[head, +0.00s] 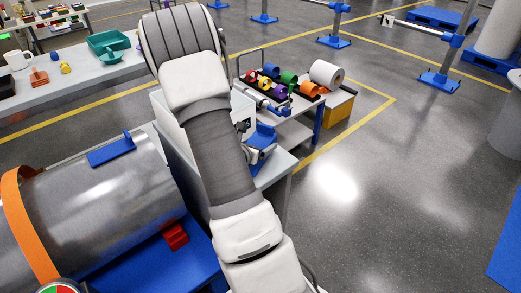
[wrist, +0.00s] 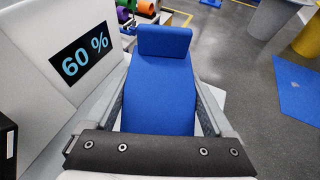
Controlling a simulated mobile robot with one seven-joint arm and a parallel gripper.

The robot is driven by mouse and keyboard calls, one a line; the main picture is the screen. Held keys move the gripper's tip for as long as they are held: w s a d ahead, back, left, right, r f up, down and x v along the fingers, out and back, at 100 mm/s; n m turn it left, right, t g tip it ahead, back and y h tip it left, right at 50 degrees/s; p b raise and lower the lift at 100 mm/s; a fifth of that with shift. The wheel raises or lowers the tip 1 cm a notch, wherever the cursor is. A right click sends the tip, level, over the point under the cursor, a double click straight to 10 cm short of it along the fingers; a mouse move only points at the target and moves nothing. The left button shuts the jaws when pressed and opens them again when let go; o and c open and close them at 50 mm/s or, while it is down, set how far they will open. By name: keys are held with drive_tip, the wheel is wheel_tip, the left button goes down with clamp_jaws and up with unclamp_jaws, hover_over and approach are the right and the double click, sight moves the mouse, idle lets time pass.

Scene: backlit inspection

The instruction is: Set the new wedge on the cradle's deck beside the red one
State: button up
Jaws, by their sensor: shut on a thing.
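The new wedge is a blue block (head: 264,135) with a raised end. In the wrist view the blue wedge (wrist: 160,85) lies between the two fingers of my gripper (wrist: 160,108), which is shut on it. In the head view my gripper (head: 253,155) is partly hidden behind my arm. The red wedge (head: 175,236) sits on the blue deck of the cradle (head: 150,262) at lower left, beside a large metal cylinder (head: 100,205). My gripper and the blue wedge are apart from the cradle, up and to the right of it.
A white panel reading "60 %" (wrist: 40,55) stands close left of my gripper. An orange strap (head: 18,215) wraps the cylinder, and a blue piece (head: 110,150) shows at its far side. A cart with coloured rolls (head: 288,78) stands behind. Open floor (head: 380,190) lies right.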

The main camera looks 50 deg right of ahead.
drive_tip(key=shift+f, duration=0.8)
drive_tip(key=shift+f, duration=0.15)
drive_tip(key=o, duration=1.3)
drive_tip(key=shift+f+b, duration=0.1)
drive_tip(key=shift+b, duration=0.2)
drive_tip(key=shift+c, duration=0.2)
drive_tip(key=shift+o, duration=0.9)
